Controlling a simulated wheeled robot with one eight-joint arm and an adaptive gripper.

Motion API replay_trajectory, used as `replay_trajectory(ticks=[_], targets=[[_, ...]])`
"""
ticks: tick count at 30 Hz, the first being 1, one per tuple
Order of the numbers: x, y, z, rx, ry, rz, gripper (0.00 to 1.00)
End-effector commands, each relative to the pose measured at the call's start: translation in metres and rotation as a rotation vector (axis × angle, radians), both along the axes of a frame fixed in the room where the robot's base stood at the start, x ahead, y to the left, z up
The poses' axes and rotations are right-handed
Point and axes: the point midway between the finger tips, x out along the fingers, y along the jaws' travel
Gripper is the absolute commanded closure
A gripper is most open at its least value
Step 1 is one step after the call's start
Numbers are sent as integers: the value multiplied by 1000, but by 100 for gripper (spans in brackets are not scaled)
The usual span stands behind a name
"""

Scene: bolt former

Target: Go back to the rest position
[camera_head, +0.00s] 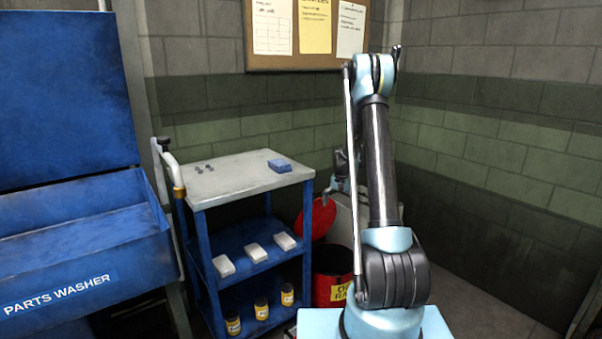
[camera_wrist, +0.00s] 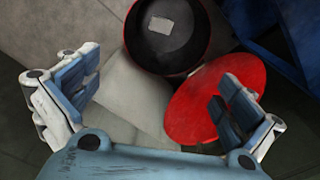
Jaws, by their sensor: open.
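My gripper (camera_wrist: 158,95) is open and empty in the wrist view, its two blue-padded fingers spread wide. It points down over the floor beside a round red bin (camera_wrist: 165,66). The bin's red lid (camera_wrist: 205,110) is open and lies partly behind the right finger. A small pale piece (camera_wrist: 160,25) lies inside the dark bin. In the head view my arm stands raised, and my gripper (camera_head: 341,168) is small and mostly hidden behind it, above the red bin (camera_head: 322,290).
A blue cart (camera_head: 235,182) stands left of the bin. A blue parts washer (camera_head: 70,250) is at left. The floor at right is clear.

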Motion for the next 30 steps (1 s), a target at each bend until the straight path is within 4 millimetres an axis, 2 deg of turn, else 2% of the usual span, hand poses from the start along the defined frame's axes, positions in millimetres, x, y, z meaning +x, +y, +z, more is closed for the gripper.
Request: replay_trajectory(ticks=[1,6,15,24,30], targets=[[-9,0,15,0,-3,7,0],[-36,-1,56,-1,-14,34,0],[-92,-2,118,-4,-35,82,0],[-155,-4,165,-7,-55,129,0],[-200,-4,188,-10,-68,161,0]])
